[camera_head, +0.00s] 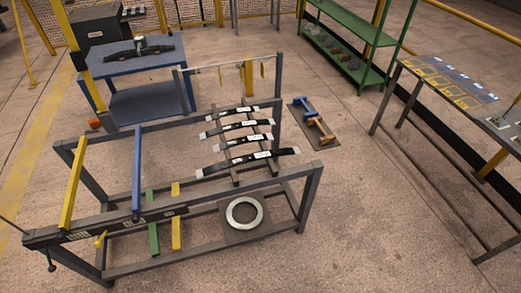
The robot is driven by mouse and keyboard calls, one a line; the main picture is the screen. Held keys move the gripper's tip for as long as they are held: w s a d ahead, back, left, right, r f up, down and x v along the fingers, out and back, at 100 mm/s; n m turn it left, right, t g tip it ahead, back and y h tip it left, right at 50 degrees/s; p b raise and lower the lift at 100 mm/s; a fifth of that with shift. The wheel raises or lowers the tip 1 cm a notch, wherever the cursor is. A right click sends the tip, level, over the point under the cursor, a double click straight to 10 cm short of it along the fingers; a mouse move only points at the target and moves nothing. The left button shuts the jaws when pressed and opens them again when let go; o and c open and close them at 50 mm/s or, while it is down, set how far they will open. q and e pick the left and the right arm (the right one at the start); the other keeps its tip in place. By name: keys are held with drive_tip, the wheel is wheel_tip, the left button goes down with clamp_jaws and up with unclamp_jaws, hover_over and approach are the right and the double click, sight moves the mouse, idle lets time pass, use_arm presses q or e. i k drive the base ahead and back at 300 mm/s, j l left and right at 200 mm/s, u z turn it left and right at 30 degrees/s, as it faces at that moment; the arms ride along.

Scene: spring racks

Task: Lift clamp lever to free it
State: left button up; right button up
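Neither of my grippers is in view. I cannot tell for certain which part is the clamp lever. A small yellow handle (100,239) sticks out at the front left of the grey rack (225,190), beside a dark bar (120,222) with pale labels. A thin dark rod with a knob (51,266) hangs at the rack's front left corner. On the blue table (150,62) at the back left, a dark leaf spring (120,55) lies under a small pale fitting (140,42). Nothing is seen touching any of these parts.
Several dark leaf springs (248,163) lie across the rack. A pale ring (244,213) lies on a plate below. A green shelf (352,45) and a grey table (450,90) stand right. Floor between is mostly clear.

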sight(51, 268)
drive_tip(key=u, duration=2.25)
